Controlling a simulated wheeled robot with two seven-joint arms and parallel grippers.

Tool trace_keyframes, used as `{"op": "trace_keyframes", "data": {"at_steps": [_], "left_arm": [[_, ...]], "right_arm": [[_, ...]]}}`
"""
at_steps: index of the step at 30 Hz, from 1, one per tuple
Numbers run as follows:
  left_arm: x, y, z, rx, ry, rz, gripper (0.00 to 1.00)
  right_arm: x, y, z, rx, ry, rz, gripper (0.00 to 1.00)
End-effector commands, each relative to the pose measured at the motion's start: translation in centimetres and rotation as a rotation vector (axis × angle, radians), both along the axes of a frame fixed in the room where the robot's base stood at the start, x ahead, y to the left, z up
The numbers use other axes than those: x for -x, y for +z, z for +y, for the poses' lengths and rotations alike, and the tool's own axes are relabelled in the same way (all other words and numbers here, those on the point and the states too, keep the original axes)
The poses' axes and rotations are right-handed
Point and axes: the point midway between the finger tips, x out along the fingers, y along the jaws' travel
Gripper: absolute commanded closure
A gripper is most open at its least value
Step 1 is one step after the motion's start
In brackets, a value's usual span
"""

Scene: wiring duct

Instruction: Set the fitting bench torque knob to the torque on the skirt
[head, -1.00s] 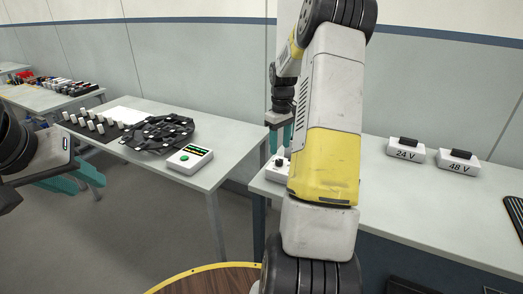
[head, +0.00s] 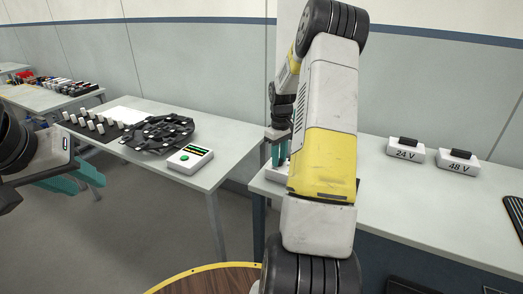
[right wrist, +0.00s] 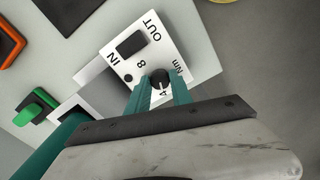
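The torque knob (right wrist: 160,77) is a small dark round knob on a white panel (right wrist: 178,52) marked IN, OUT, 8, 4 and Nm. A white pointer mark on it shows near the 4. My right gripper (right wrist: 162,88) has its teal fingers on either side of the knob, with a gap between them; I cannot tell whether they touch it. In the head view the right gripper (head: 280,154) points down at the bench, and my arm hides most of the panel. My left gripper (head: 88,176) is open and empty, beside the left table.
A black rocker switch (right wrist: 131,43) sits beside the knob. White boxes labelled 24 V (head: 405,151) and 48 V (head: 458,163) stand on the right bench (head: 400,205). The left table holds a box with a green button (head: 190,157), a dark fixture (head: 158,134) and white pegs.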

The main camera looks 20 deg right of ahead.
Motion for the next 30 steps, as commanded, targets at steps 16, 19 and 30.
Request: {"op": "trace_keyframes", "data": {"at_steps": [16,19,30], "left_arm": [[0.0,0.0,0.0,0.0,0.0,0.0,0.64],[0.0,0.0,0.0,0.0,0.0,0.0,0.64],[0.0,0.0,0.0,0.0,0.0,0.0,0.64]], "right_arm": [[-0.02,0.08,0.01,0.001,-0.146,0.0,1.0],[-0.02,0.09,0.02,0.001,-0.225,0.0,1.0],[-0.02,0.1,0.0,0.002,-0.573,-0.001,1.0]]}}
